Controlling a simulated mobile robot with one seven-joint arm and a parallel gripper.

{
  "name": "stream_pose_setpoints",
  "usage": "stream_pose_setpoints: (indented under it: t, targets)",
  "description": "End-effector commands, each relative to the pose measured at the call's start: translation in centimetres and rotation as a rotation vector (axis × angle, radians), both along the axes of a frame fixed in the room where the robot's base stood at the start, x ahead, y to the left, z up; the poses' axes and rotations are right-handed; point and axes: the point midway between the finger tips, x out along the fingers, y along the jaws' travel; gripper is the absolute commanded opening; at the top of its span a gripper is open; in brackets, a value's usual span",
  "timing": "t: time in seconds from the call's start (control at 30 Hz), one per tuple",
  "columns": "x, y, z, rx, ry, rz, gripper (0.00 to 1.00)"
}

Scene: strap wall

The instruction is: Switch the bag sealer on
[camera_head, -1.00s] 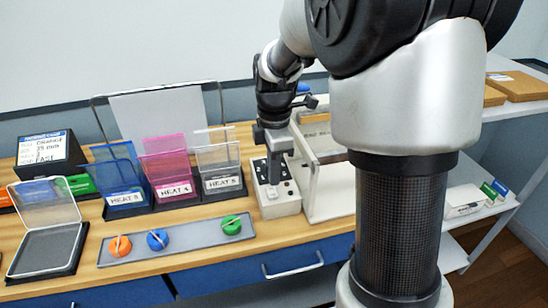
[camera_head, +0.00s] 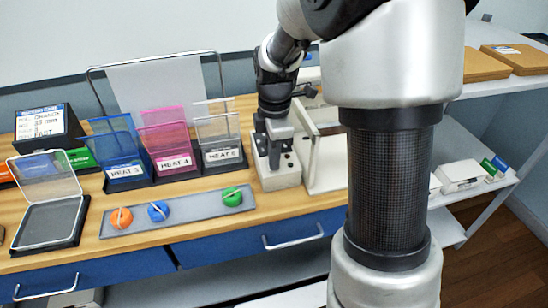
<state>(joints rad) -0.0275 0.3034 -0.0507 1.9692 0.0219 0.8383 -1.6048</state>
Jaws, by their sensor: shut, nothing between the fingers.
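The bag sealer (camera_head: 322,160) is a white machine with an upright frame at the right end of the wooden worktop. Its white control box (camera_head: 279,179) stands at its left side, with small dark controls on its top face. My gripper (camera_head: 274,166) is shut and empty, pointing down at the top of this control box. The fingertips are at or just above the panel; I cannot tell whether they touch it. My gripper and wrist hide part of the panel, and my arm column hides the right part of the sealer.
An open clear-lidded case (camera_head: 47,223) and a dark card stand (camera_head: 46,126) are at the left.

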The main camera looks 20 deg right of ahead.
Motion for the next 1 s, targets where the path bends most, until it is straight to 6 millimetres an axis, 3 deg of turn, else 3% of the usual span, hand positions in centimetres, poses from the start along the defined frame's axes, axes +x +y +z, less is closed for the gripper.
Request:
stream_pose_setpoints:
  t: [0.77, 1.0]
  targets:
    - [1.4, 0.0, 0.2, -0.001, 0.005, 0.001, 0.0]
    - [1.5, 0.8, 2.3, -0.001, 0.004, 0.002, 0.0]
